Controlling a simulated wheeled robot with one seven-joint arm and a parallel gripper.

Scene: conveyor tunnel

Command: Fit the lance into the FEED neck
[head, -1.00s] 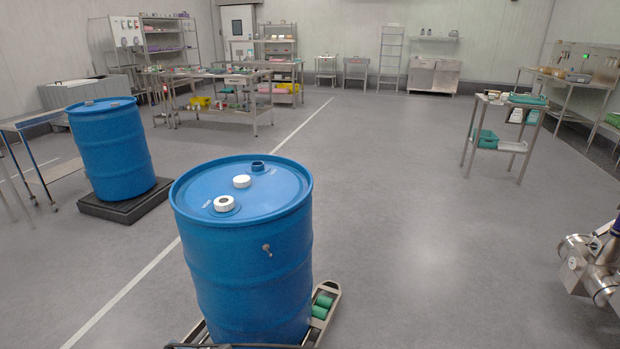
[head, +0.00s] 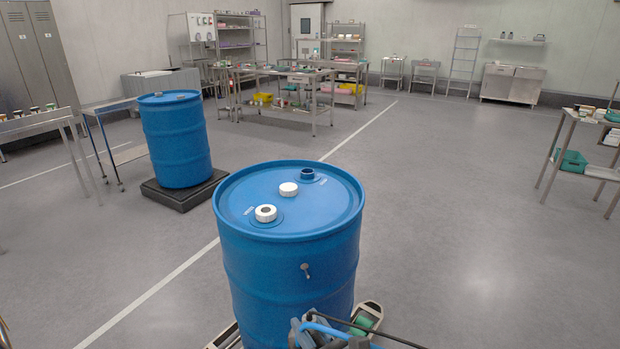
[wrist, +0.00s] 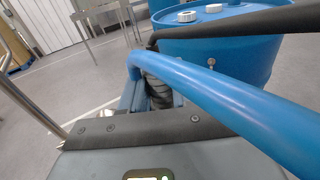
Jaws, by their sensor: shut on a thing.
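A blue drum (head: 290,255) stands front and centre; its top also shows in the wrist view (wrist: 235,50). The neck labels are too small to read. My gripper (head: 318,332) is low at the drum's near side, shut on the lance, seen as a thin black rod (head: 385,335) pointing right, with a blue hose (wrist: 205,95). The grip is partly hidden.
The drum stands on a low wheeled carrier (head: 368,318) with green rollers. A second blue drum (head: 175,140) stands on a black pallet (head: 185,192) at the left. A small table (head: 590,150) is at the right.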

